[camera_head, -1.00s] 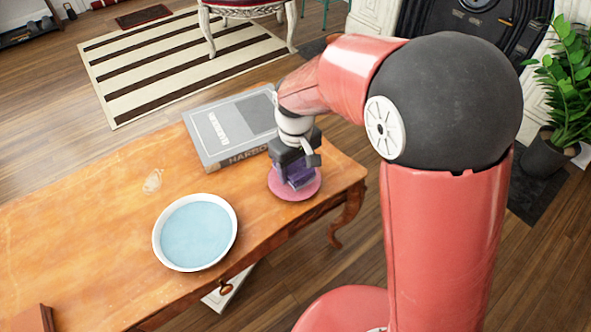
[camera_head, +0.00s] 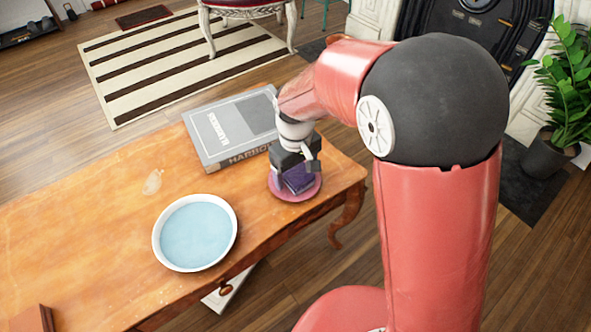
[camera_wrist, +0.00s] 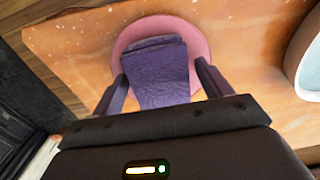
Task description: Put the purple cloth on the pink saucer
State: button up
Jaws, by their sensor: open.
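The purple cloth (camera_head: 298,179) lies folded on the pink saucer (camera_head: 293,197), near the right end of the wooden table. In the wrist view the cloth (camera_wrist: 158,75) covers the middle of the saucer (camera_wrist: 150,27), whose rim shows around its far side. My gripper (camera_head: 292,172) is over the saucer. In the wrist view my gripper (camera_wrist: 160,85) is open, with one finger on each side of the cloth and a gap beside it. The near end of the cloth is hidden behind the gripper body.
A thick grey book (camera_head: 232,128) lies just behind the saucer. A white bowl with a pale blue inside (camera_head: 198,232) stands to the left on the wooden table (camera_head: 95,235). The table's right edge is close to the saucer. The table's left part is mostly clear.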

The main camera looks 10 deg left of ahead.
aim_at(298, 170)
notch_tip(298, 170, up, 12)
jog(key=shift+p, duration=0.4)
jog(key=s+d+r+m+t+y, duration=0.1)
jog(key=s+d+r+m, duration=0.15)
jog(key=d, duration=0.45)
jog(key=s+d+r+m+t, duration=0.1)
jog(key=d+r+m, duration=0.1)
jog(key=d+r, duration=0.35)
jog(key=s+d+f+m+t+h, duration=0.1)
jog(key=s+d+m, duration=0.4)
jog(key=s+d, duration=0.6)
jog(key=d+f+t, duration=0.1)
jog(key=d+t, duration=0.1)
jog(key=shift+d+t, duration=0.25)
jog(key=shift+t, duration=0.05)
jog(key=shift+s, duration=0.1)
